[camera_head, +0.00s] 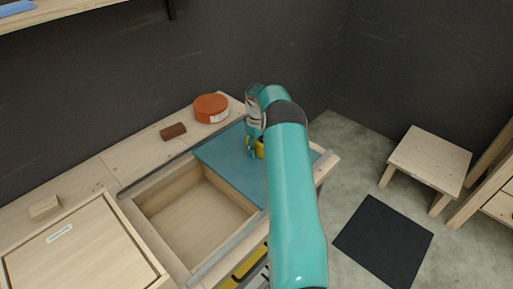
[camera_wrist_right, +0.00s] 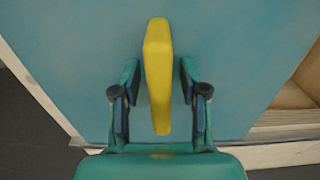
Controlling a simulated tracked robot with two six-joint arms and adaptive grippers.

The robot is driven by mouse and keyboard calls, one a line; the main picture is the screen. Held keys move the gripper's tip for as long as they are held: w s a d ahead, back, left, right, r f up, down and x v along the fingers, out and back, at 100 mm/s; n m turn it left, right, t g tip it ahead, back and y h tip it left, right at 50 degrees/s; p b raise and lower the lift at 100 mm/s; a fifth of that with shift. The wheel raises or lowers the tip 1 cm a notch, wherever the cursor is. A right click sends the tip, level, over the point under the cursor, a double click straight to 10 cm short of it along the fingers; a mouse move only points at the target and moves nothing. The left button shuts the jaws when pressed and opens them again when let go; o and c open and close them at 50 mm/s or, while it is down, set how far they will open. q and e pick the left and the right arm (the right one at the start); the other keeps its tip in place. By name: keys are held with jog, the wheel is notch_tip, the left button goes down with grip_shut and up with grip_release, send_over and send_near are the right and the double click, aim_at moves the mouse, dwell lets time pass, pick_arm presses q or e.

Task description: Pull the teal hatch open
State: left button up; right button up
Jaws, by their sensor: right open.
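The teal hatch (camera_head: 222,155) is a flat panel on the wooden bench in the head view. It covers the right part of a rectangular opening, and the left part lies uncovered. Its yellow handle (camera_head: 260,147) is mostly hidden behind my right arm. In the right wrist view the handle (camera_wrist_right: 158,75) stands between the two fingers of my right gripper (camera_wrist_right: 159,105), with a gap on both sides. The right gripper is open and also shows at the hatch in the head view (camera_head: 254,152). My left gripper is not in view.
A red-orange round tin (camera_head: 211,107) and a brown block (camera_head: 173,131) lie behind the opening. A closed wooden lid (camera_head: 80,250) with a label and a small wooden block (camera_head: 44,207) are at left. A stool (camera_head: 430,157) and a black mat (camera_head: 384,241) are on the floor at right.

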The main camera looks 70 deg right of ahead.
aim_at(257, 141)
jog(key=shift+r, duration=0.1)
notch_tip(257, 141, up, 11)
jog(key=shift+r, duration=0.35)
dwell(0.6)
